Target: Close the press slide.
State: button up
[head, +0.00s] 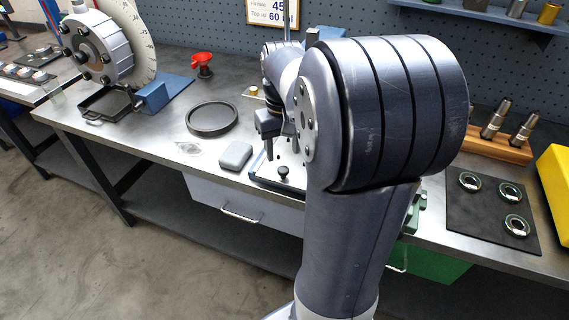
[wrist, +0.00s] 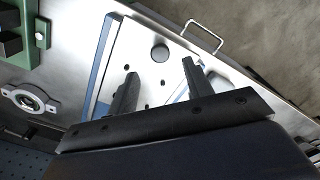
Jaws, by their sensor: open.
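What looks like the press slide is a pale metal plate (wrist: 140,45) with blue edging, several small dark holes and a round dark knob (wrist: 160,52). In the head view the black knob (head: 283,172) stands at the bench's front, on a dark-edged base (head: 268,184). My gripper (wrist: 159,70) is open, its two black fingers pointing down over the plate, with the knob showing between and beyond the fingertips. No contact is visible. In the head view my arm hides most of the press and much of my gripper.
A grey rounded block (head: 235,156) and a black round dish (head: 212,119) lie left of the press. A red funnel-like piece (head: 202,62) stands behind. A dark mat with rings (head: 492,205) lies right. A drawer handle (wrist: 203,35) juts out below the bench edge.

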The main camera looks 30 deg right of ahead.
aim_at(283, 169)
notch_tip(283, 169, down, 6)
jog(key=shift+r, duration=0.1)
jog(key=shift+c, duration=0.3)
grip_shut()
dwell(0.3)
